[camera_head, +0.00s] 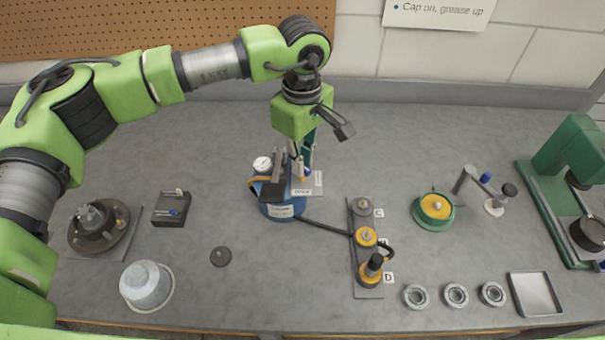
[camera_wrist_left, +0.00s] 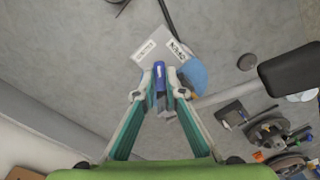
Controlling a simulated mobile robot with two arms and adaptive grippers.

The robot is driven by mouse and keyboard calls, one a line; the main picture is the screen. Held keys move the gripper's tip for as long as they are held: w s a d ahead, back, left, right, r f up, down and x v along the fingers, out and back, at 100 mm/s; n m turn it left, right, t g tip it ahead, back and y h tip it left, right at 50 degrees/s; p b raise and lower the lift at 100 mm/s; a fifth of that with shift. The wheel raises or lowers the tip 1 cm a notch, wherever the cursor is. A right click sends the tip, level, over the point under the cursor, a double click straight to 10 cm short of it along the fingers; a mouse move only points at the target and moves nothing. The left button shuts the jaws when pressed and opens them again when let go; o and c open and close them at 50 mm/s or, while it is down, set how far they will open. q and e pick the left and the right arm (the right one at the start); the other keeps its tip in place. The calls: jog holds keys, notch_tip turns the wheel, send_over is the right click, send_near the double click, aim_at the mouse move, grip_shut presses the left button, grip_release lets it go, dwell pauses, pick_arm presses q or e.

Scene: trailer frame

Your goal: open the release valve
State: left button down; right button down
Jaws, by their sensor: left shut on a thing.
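The blue pump (camera_head: 283,209) with a round white gauge (camera_head: 262,164) stands near the middle of the bench. Beside it lies a grey plate with white labels (camera_head: 301,192), one reading OPEN. My left gripper (camera_head: 303,168) points down at the pump's right side, over this plate. In the left wrist view, its fingertips (camera_wrist_left: 160,82) are shut on the small blue valve handle (camera_wrist_left: 159,70). The plate (camera_wrist_left: 176,48) and part of the blue pump (camera_wrist_left: 194,76) show just beyond. The fingers hide much of the valve. My right gripper is not in view.
A hose runs right from the pump to a plate with posts (camera_head: 365,237). A green-and-yellow disc (camera_head: 433,209), several metal rings (camera_head: 456,294), a tray (camera_head: 535,294) and a green press (camera_head: 570,160) stand right. A white bowl (camera_head: 146,285) and a dark hub (camera_head: 98,228) stand left.

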pick_arm(q)
jog(key=m+b, duration=0.4)
jog(key=shift+w+f+m, duration=0.1)
jog(key=shift+m, duration=0.2)
jog(key=m+b, duration=0.2)
jog(key=m, duration=0.1)
jog(key=shift+r+m+b, duration=0.3)
jog(key=shift+m+b, duration=0.35)
jog(key=shift+m, duration=0.55)
jog(key=c, duration=2.3)
grip_release()
jog(key=shift+o, duration=1)
jog(key=shift+f, duration=0.1)
notch_tip(320, 180, up, 12)
